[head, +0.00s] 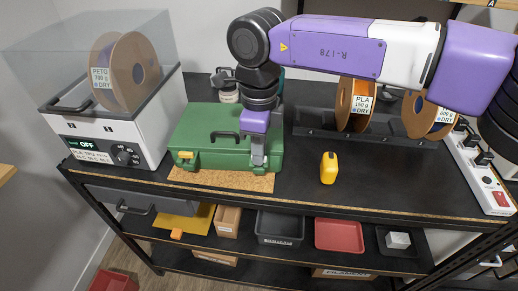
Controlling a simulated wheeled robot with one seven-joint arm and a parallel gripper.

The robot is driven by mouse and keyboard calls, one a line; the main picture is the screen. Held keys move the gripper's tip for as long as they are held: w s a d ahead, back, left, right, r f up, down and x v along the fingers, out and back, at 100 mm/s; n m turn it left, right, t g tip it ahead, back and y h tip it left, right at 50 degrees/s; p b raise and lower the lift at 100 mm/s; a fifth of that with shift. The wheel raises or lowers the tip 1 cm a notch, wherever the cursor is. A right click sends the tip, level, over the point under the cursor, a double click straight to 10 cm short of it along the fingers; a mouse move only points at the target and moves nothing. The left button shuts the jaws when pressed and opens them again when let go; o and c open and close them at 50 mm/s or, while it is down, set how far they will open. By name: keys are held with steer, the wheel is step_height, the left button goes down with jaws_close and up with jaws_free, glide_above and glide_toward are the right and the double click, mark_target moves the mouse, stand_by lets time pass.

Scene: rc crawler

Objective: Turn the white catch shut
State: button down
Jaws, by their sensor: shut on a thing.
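My gripper (258,163) points down at the right part of the case's front, where the white catch is. It is shut on the white catch, which the fingers mostly hide; its exact angle cannot be told.
A filament dryer (108,140) with a clear lid and spool stands at the left. A yellow object (328,168) stands on the bench right of the case. Spools (356,104) and a power strip (478,170) are farther right. Trays (340,235) sit on the shelf below.

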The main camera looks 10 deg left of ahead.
steer(key=shift+r+n, duration=0.1)
steer(key=shift+n, duration=0.7)
steer(key=c, duration=1.8)
jaws_free()
steer(key=shift+o, duration=0.2)
steer(key=shift+r+b, duration=0.4)
steer(key=shift+r, duration=3.5)
